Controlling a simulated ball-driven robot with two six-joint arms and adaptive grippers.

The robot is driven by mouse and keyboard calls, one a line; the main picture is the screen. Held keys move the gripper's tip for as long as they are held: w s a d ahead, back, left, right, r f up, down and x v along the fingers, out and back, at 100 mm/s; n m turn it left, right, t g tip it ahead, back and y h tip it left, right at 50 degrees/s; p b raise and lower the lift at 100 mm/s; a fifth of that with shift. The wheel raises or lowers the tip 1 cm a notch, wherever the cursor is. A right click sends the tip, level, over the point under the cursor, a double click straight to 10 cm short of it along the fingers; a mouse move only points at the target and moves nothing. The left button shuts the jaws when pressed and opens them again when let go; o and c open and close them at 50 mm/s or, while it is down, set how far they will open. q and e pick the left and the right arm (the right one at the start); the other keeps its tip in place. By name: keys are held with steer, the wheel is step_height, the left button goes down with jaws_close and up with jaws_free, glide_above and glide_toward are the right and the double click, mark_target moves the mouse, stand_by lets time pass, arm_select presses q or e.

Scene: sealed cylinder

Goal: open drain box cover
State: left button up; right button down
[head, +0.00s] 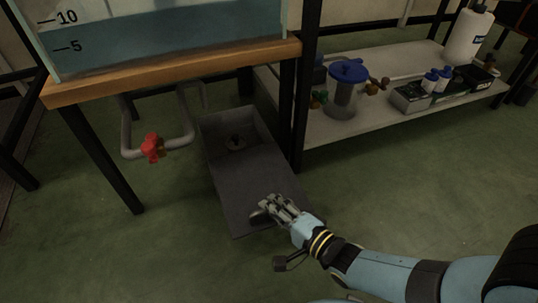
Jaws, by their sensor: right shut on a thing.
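The dark grey drain box (207,130) sits on the floor under the front of the wooden-edged table. Its far part is open, and a small dark fitting (236,144) shows inside. The flat grey cover (235,183) lies over the near part of the box, towards me. My right gripper (266,212) comes in from the lower right and is shut on the cover near its front edge. The fingers hide most of what they grip there. My left gripper is not in view.
A table leg (101,160) and a shelf post (301,95) stand either side of the box. A pipe with a red valve (152,147) is to its left. A low shelf (390,123) holds a blue-lidded jar (345,95) and bottles. The green floor in front is clear.

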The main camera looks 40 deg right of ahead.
steer(key=shift+s+f, duration=0.15)
steer(key=shift+s, duration=0.3)
steer(key=c, duration=1.3)
jaws_free()
steer(key=shift+c, duration=0.2)
steer(key=shift+w, duration=0.1)
steer(key=o, duration=0.5)
step_height(320, 180, up, 9)
steer(key=shift+w+r, duration=0.15)
steer(key=shift+r, duration=0.5)
steer(key=c, duration=0.5)
steer(key=shift+f, duration=0.1)
